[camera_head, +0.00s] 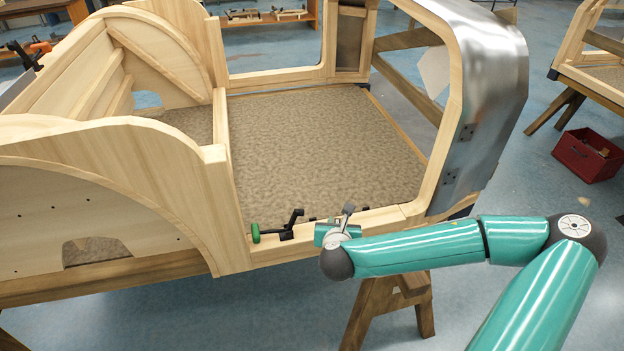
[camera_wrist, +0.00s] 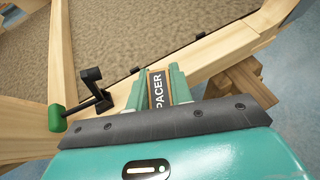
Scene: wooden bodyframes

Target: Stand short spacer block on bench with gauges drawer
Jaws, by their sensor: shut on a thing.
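The spacer block (camera_wrist: 157,90) is a narrow wooden block with a dark face lettered "PACER" in the wrist view. My gripper (camera_wrist: 160,78) is shut on it, one teal finger on each side. In the head view my gripper (camera_head: 333,232) is at the front sill of the wooden bodyframe (camera_head: 385,222), right of a clamp. The block cannot be made out clearly there. Whether the block touches the sill is not clear. A bench (camera_head: 268,22) with small items stands at the far back; no drawer marked for gauges can be read.
A black toggle clamp with a green handle (camera_head: 256,233) sits on the sill close left of my gripper; it also shows in the wrist view (camera_wrist: 85,100). A trestle (camera_head: 385,305) stands below. A red crate (camera_head: 587,155) is on the open blue floor at right.

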